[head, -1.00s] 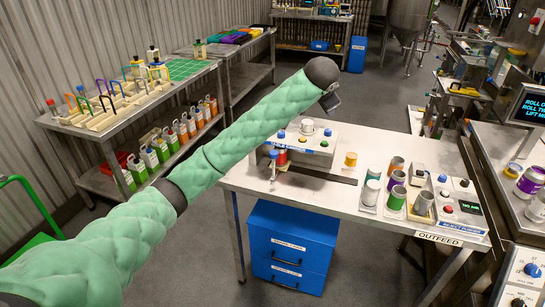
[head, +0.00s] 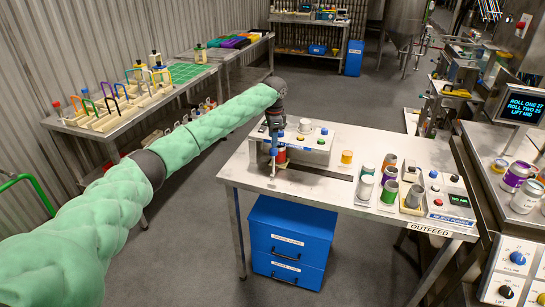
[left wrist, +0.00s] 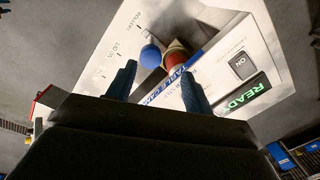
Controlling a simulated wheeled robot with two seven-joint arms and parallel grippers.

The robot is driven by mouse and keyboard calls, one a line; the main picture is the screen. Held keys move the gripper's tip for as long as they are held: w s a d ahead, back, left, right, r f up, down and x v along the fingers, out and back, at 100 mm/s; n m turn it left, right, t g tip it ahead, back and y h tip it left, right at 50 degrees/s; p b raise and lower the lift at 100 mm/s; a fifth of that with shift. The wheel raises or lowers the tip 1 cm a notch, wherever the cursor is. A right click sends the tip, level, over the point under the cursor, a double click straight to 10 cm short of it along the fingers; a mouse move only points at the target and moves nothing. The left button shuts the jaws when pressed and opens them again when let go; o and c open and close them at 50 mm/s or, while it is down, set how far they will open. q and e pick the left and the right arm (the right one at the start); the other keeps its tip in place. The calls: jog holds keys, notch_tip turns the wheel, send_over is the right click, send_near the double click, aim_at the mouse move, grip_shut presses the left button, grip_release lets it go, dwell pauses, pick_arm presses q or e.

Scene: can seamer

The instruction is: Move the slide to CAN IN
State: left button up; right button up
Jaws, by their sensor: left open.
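A machine with a white top (head: 318,143) stands on the white bench and carries a grey cylinder and coloured buttons. A blue ball knob (left wrist: 151,56) shows in the left wrist view, beside a red and pale round part (left wrist: 177,56). My left gripper (head: 273,147) hangs at the machine's left end and covers most of the knob in the head view. In the left wrist view my left gripper (left wrist: 160,72) is open, its two dark blue fingers apart with the knob beyond them. I cannot tell whether they touch it. No CAN IN label is readable. My right gripper is out of view.
Several cans (head: 389,191) and a control box (head: 450,198) stand at the bench's right. An orange cup (head: 347,157) stands beside the machine. Blue drawers (head: 290,245) are underneath. The bench's front left is clear.

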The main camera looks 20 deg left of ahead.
aim_at(274, 149)
pick_arm(q)
jog(key=shift+s+d+m+g+h, duration=0.3)
jog(key=shift+s+m, duration=0.1)
jog(key=shift+m, duration=0.3)
jog(key=shift+f+m, duration=0.2)
jog(key=shift+m, duration=0.4)
jog(key=shift+f+p, duration=0.3)
notch_tip(274, 149, down, 5)
jog(key=shift+p, duration=1.1)
jog(key=shift+f, duration=1.05)
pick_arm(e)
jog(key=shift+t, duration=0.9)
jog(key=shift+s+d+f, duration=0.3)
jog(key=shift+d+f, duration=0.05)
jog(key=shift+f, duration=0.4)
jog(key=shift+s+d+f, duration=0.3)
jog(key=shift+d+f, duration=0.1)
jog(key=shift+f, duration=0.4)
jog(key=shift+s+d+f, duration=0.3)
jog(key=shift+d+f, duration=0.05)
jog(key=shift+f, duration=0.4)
pick_arm(q)
jog(key=shift+d, duration=0.1)
grip_shut()
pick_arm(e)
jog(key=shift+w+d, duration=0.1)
